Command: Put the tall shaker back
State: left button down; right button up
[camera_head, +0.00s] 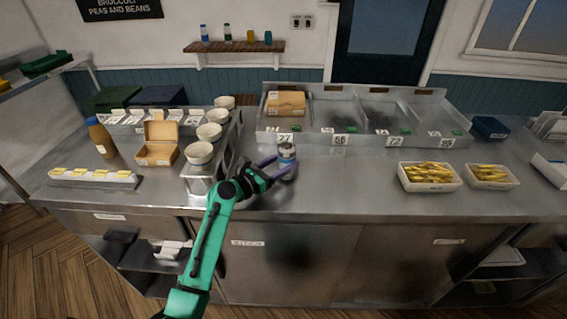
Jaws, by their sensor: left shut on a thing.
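The shaker (287,152) is a small upright cylinder with a pale top and a darker, labelled body. It is at the middle of the steel counter (340,185), in front of the bay marked 27. My left gripper (279,163) reaches it from the front left, and its purple-tinted fingers are shut around it. I cannot tell whether its base touches the counter. My right gripper is not in view.
A metal bay rack (345,138) runs behind, with a brown box (286,103) in its left bay. Stacked white cups (200,152), an open carton (158,142) and a brown bottle (101,137) stand left. Trays of fries (429,177) stand right. A wall shelf (234,46) holds several bottles.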

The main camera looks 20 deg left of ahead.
pick_arm(q)
jog(key=shift+w+d, duration=0.1)
jog(key=shift+c, duration=0.8)
grip_release()
jog(key=shift+f, duration=0.1)
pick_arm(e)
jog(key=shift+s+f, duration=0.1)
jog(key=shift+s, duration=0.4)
pick_arm(q)
jog(key=shift+r, duration=0.2)
jog(key=b+v, duration=0.2)
jog(key=v, duration=1)
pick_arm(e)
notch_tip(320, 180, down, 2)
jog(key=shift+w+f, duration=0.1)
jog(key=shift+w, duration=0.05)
